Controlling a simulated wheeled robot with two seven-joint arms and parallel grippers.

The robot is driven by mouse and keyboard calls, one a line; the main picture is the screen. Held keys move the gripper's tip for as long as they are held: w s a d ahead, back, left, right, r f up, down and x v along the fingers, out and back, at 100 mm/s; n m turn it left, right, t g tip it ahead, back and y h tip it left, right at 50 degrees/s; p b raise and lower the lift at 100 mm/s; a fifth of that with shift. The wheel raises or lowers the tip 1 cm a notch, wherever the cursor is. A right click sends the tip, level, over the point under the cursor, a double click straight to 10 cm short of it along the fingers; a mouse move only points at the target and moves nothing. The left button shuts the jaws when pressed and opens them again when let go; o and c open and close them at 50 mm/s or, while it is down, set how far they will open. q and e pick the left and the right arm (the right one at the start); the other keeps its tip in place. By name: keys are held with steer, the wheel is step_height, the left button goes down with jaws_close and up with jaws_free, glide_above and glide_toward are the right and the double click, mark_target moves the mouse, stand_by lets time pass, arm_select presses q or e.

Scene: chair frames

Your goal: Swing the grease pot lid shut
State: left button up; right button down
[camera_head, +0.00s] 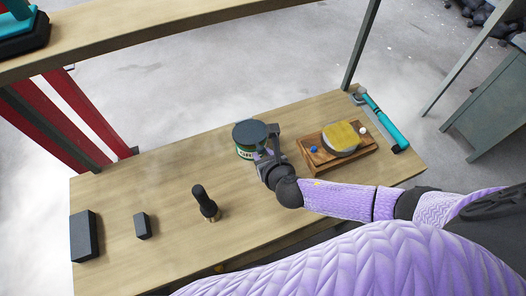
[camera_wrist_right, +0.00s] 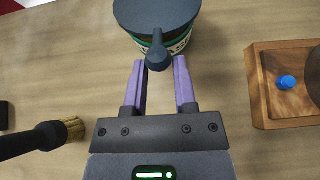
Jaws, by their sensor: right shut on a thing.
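The grease pot (camera_head: 242,153) is a round pot with a green and white label, standing on the wooden workbench. Its dark grey lid (camera_head: 250,132) lies over the mouth; I cannot tell whether a small gap is left. In the right wrist view the lid (camera_wrist_right: 155,12) shows from above, with its rounded handle (camera_wrist_right: 158,54) sticking out toward me. My right gripper (camera_head: 268,162) is at the pot's near right side. My left gripper is not in view.
A wooden tray (camera_head: 312,156) with a yellow-topped round thing (camera_head: 341,136) and small balls stands right of the pot. A teal tool (camera_head: 384,122) lies beyond it. A dark brush (camera_head: 204,201) and two dark blocks (camera_head: 83,237) are on the left. An upper shelf (camera_head: 150,30) crosses above the bench.

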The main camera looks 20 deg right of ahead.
steer(key=f, duration=0.1)
steer(key=b, duration=0.1)
steer(key=f, duration=0.1)
steer(key=shift+s+f+b, duration=0.25)
steer(key=shift+f+b, duration=0.05)
steer(key=shift+f, duration=0.15)
steer(key=shift+f+b, duration=0.55)
steer(key=shift+f, duration=0.15)
steer(key=c, duration=1.3)
jaws_free()
steer(key=shift+r, duration=0.1)
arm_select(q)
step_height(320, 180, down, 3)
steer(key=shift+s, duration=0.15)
arm_select(e)
steer(key=o, duration=0.5)
steer(key=shift+c, duration=0.2)
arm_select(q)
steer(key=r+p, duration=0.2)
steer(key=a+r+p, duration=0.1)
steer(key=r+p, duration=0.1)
arm_select(e)
steer(key=v, duration=1)
